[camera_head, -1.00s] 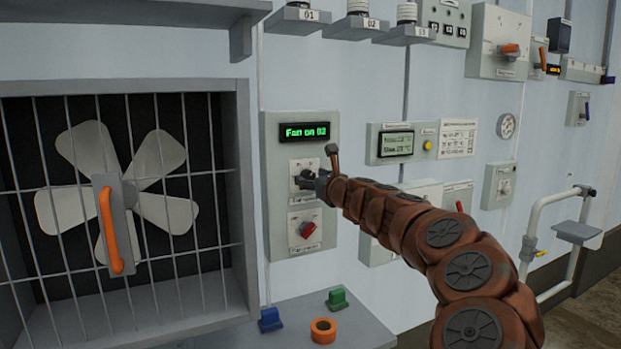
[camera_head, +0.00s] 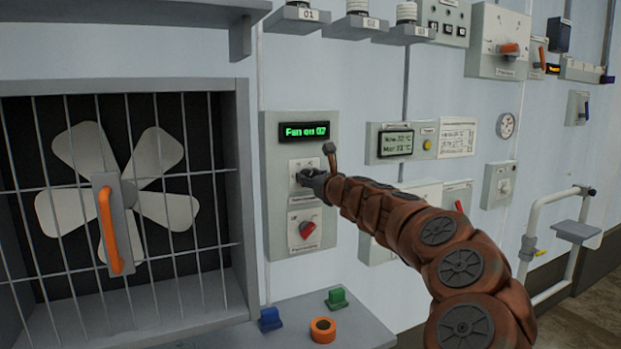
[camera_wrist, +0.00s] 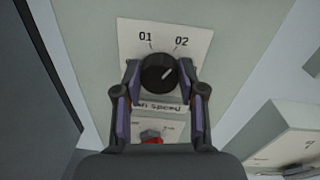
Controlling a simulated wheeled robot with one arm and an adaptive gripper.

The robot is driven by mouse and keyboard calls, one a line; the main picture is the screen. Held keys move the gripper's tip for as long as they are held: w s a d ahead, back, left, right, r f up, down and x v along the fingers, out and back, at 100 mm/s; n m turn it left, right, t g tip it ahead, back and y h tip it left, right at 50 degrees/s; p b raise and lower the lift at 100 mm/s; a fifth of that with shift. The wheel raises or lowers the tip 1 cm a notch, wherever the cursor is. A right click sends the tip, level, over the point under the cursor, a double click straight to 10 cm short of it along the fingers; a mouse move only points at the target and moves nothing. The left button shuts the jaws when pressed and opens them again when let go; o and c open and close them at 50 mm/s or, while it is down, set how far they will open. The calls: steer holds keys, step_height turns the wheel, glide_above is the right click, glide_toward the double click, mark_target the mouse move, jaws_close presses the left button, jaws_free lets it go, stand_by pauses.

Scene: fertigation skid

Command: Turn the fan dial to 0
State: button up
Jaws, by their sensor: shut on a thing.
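The black round fan dial (camera_wrist: 158,73) sits on a white plate labelled "Fan speed", with 01 and 02 printed above it. Its white pointer line slants up and right, towards 02. My gripper (camera_wrist: 160,76) has one finger on each side of the dial and is shut on it. In the head view my gripper (camera_head: 311,180) covers most of the dial at the upper plate of the control box. The green display (camera_head: 307,132) above reads "Fan on" and a number that looks like 02. The fan (camera_head: 75,155) is behind a grille at the left.
A red knob (camera_head: 307,229) is just below the dial, also in the wrist view (camera_wrist: 152,137). A grey box (camera_wrist: 285,135) juts out at the right. A shelf below holds a blue block (camera_head: 270,319), an orange ring (camera_head: 323,330) and a green block (camera_head: 337,299).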

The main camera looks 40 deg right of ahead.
steer(key=shift+n, duration=0.3)
steer(key=n, duration=0.5)
steer(key=shift+a+f+n+g+h+b, duration=0.15)
steer(key=shift+n+g+h+b, duration=0.15)
steer(key=shift+n+b, duration=3.45)
steer(key=shift+f+n+g+h+b, duration=0.1)
steer(key=shift+n+g+h+b, duration=0.2)
steer(key=shift+n+b, duration=3.45)
steer(key=n+p, duration=0.2)
steer(key=shift+r+n, duration=0.1)
steer(key=shift+n, duration=0.3)
steer(key=o, duration=1.1)
steer(key=shift+o, duration=0.2)
